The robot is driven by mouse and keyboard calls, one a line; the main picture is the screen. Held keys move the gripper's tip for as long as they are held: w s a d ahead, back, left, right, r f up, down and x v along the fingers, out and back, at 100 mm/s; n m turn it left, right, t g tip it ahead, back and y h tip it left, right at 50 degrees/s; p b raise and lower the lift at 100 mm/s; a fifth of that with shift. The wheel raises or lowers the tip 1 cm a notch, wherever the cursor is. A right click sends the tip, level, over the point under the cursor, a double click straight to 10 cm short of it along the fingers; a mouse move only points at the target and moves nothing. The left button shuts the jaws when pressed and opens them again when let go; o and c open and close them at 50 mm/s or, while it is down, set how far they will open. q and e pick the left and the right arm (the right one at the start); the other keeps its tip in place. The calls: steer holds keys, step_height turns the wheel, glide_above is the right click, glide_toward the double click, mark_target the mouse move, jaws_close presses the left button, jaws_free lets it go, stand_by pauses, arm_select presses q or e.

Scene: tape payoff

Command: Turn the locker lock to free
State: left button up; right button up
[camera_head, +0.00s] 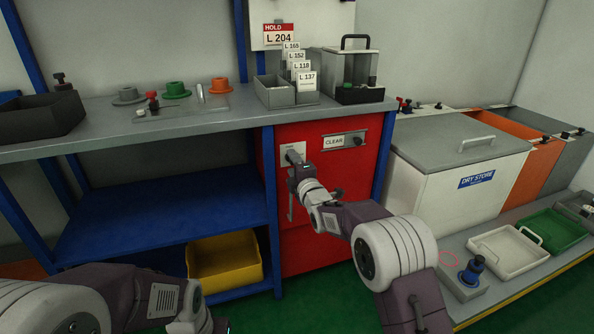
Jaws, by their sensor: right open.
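The red locker (310,248) stands under the bench, right of the blue shelves. A pale lock plate (287,148) is at the upper left of its front. My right gripper (293,158) is open in front of this plate, and its fingers overlap the lock there. The gripper hides most of the lock, so I cannot tell its turn position or whether the fingers touch it. A "CLEAR" label (334,142) with a dark knob (358,141) is to the right. My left gripper (222,326) is at the bottom edge, mostly cut off; its fingers do not show.
The grey bench (215,117) holds a dark tray (40,113), coloured round pieces, tag cards (307,82) and a clear case (352,70). A yellow bin (225,260) is on the low shelf. The white "DRY STORE" chest (450,195) stands right of the locker.

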steer(key=p+v, duration=0.2)
steer(key=v, duration=0.6)
steer(key=shift+d+r, duration=0.1)
steer(key=shift+r, duration=0.05)
steer(key=s+d+r+m+h+p, duration=0.1)
steer(key=s+d+r+m+h, duration=0.2)
steer(key=d+r, duration=0.35)
steer(key=s+d+f+m+g+h, duration=0.1)
steer(key=s+d+f+m+g, duration=0.3)
steer(key=s+f, duration=0.3)
steer(key=s+d+f+m+g+h, duration=0.1)
steer(key=s+d+f+m+g, duration=0.4)
steer(key=f, duration=0.3)
steer(key=s+f+m+g, duration=0.3)
steer(key=s+f+m, duration=0.15)
steer(key=s, duration=0.45)
steer(key=s+f+m+g, duration=0.3)
steer(key=s+f+m, duration=0.15)
steer(key=s, duration=0.45)
step_height(320, 180, up, 37)
steer(key=s+m+g+p, duration=0.1)
steer(key=p, duration=3.8)
steer(key=shift+s+a+r, duration=0.25)
steer(key=shift+s, duration=0.1)
